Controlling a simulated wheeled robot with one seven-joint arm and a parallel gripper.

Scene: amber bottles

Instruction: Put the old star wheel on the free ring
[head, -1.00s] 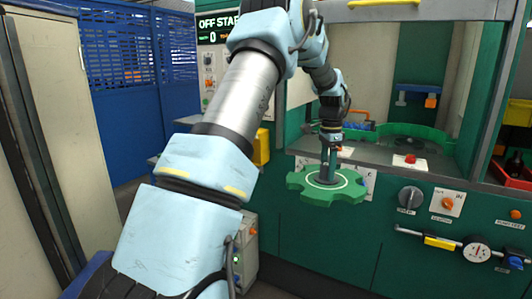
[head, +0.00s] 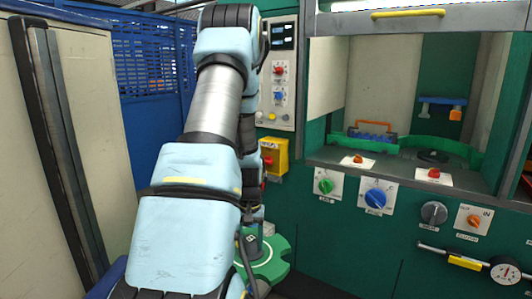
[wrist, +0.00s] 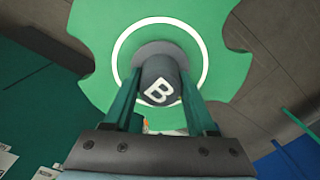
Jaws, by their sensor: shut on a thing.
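The green star wheel (head: 275,265) hangs low in front of the machine in the head view, its left part hidden behind my arm. In the wrist view the star wheel (wrist: 220,75) fills the upper middle, with notched edges and a white circle around a dark hub knob marked B. My gripper (wrist: 158,85) is shut on this knob, one green finger on each side. In the head view the gripper is mostly hidden by my arm. I cannot make out a free ring in either view.
The green machine's ledge holds an orange-handled item (head: 374,133) and a green curved guide (head: 455,146). Knobs, including a blue one (head: 376,198), and a gauge (head: 505,271) stick out of its front. A yellow box (head: 274,155) and a blue mesh fence (head: 155,75) stand behind my arm.

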